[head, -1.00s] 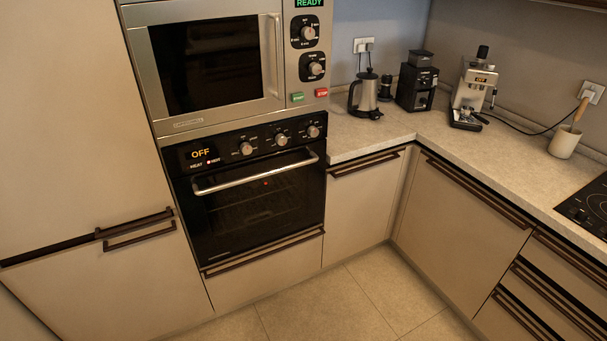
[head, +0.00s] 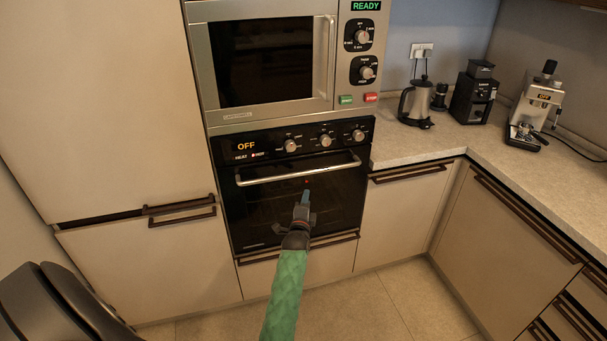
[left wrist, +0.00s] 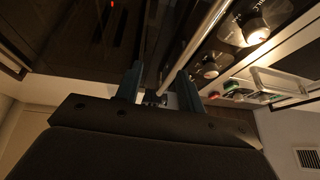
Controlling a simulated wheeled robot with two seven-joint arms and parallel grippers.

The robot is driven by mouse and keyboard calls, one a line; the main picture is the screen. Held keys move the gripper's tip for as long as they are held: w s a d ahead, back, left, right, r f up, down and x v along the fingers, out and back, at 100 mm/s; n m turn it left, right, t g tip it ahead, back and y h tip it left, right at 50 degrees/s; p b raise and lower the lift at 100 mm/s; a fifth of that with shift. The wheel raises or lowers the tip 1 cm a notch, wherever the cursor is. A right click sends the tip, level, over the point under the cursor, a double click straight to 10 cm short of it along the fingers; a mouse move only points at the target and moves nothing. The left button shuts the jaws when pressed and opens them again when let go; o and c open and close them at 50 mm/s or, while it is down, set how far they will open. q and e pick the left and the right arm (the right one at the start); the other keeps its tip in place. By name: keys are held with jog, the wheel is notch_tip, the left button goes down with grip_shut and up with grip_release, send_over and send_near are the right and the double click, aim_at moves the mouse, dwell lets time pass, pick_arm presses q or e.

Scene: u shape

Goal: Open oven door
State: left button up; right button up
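The black oven (head: 290,195) is built in below the microwave, and its door is shut. A silver bar handle (head: 300,167) runs across the top of the door. My left gripper (head: 305,196) is in front of the door glass, just below the handle in the head view. In the left wrist view its two fingers (left wrist: 158,84) are apart, and the handle bar (left wrist: 205,38) runs toward the gap between them. I cannot tell whether the bar lies between the fingers; no grip on it shows. My right gripper is not in view.
The microwave (head: 268,62) is above the oven, and a drawer (head: 300,262) with a dark handle is below it. A tall cabinet (head: 110,110) stands left. The counter (head: 430,135) with a kettle (head: 414,103) is right. The floor (head: 375,300) in front is clear.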

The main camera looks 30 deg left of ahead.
aim_at(303, 174)
pick_arm(q)
jog(key=shift+y, duration=0.8)
jog(key=a+r, duration=0.2)
jog(key=r, duration=0.1)
jog(key=a+r, duration=0.1)
jog(key=shift+w+r+p, duration=0.3)
jog(key=shift+w+r, duration=0.05)
jog(key=shift+w, duration=0.05)
jog(key=shift+w+a+r+t, duration=0.1)
jog(key=shift+w+r+t, duration=0.05)
jog(key=shift+w+t, duration=0.2)
jog(key=shift+f+p+x, duration=0.15)
jog(key=shift+p+x, duration=0.5)
jog(key=shift+x, duration=0.85)
jog(key=shift+f+p+x, duration=0.15)
jog(key=shift+p+x, duration=0.45)
jog(key=shift+x, duration=0.9)
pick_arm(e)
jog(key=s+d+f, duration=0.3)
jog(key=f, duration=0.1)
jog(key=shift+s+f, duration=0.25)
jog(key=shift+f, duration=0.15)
pick_arm(q)
grip_shut()
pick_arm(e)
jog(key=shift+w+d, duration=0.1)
